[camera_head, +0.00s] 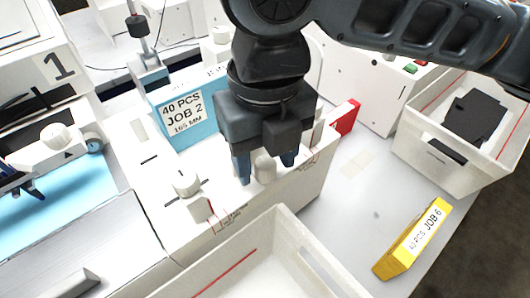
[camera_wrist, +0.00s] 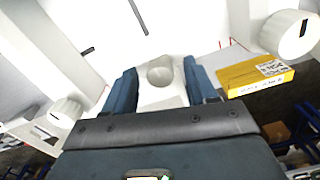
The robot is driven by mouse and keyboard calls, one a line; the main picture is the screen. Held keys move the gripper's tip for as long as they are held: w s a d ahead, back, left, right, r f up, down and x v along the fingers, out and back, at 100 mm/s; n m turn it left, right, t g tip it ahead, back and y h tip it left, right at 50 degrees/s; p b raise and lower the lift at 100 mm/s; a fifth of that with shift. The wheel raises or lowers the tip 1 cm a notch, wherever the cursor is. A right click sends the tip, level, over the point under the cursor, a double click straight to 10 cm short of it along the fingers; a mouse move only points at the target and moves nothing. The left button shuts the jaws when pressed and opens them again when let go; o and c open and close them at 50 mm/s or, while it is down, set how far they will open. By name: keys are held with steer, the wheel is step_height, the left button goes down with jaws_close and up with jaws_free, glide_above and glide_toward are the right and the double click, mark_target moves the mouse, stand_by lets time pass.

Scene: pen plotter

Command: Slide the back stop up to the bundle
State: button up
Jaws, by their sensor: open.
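My gripper (camera_head: 265,168) points down over the white machine's top, with its two blue fingers apart. A small pale round knob (camera_head: 264,170) stands between the fingers. In the wrist view the same knob (camera_wrist: 160,71) sits on a white block (camera_wrist: 162,97) between the open fingers (camera_wrist: 160,84), with gaps visible at its sides. This may be the back stop; I cannot tell for sure. A blue sign (camera_head: 187,112) reading "40 PCS JOB 2 165 MM" stands behind and left of the gripper. No bundle can be made out clearly.
Another knob (camera_head: 186,184) stands left of the gripper. A red piece (camera_head: 345,117) is at the machine's right end. A yellow "JOB 6" block (camera_head: 412,240) lies on the grey table. An open white bin (camera_head: 235,272) is in front; another (camera_head: 440,165), holding black items, is at right.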

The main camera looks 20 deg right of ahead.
jaws_close()
stand_by(0.5)
